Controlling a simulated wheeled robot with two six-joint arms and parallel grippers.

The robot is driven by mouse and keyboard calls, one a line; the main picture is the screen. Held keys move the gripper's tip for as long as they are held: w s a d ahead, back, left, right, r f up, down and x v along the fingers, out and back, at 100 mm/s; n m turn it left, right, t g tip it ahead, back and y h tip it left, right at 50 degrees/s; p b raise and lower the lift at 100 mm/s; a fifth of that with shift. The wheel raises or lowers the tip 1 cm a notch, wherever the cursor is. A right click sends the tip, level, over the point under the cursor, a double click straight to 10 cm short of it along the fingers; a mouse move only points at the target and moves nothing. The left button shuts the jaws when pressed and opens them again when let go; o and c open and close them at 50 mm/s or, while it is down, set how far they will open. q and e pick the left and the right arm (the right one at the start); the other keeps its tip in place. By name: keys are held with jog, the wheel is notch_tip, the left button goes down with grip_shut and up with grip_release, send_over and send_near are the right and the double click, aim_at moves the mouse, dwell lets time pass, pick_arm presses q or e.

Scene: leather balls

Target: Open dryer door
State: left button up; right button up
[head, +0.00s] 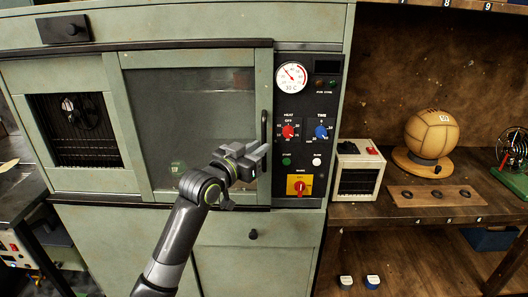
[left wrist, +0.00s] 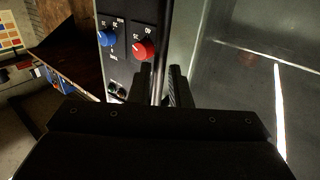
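The dryer is a pale green cabinet; its door (head: 185,110) has a dark glass pane and looks shut. A dark vertical bar handle (head: 264,125) is on the door's right edge. My left gripper (head: 258,159) is at the handle's lower part. In the left wrist view my left gripper (left wrist: 163,85) has its two fingers apart, one on each side of the handle (left wrist: 158,70). The fingers look open; any contact with the bar is hard to see. The door glass (left wrist: 230,55) also shows there. My right gripper is not in view.
A black control panel (head: 310,120) with a dial gauge (head: 291,78), red and blue knobs and a yellow switch plate stands just right of the handle. Farther right, a wooden bench holds a small white box (head: 358,172) and a leather ball (head: 431,134) on a stand.

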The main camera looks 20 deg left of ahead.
aim_at(264, 167)
pick_arm(q)
jog(key=shift+b+x, duration=0.5)
jog(key=shift+x, duration=1.1)
jog(key=shift+c, duration=0.5)
grip_shut()
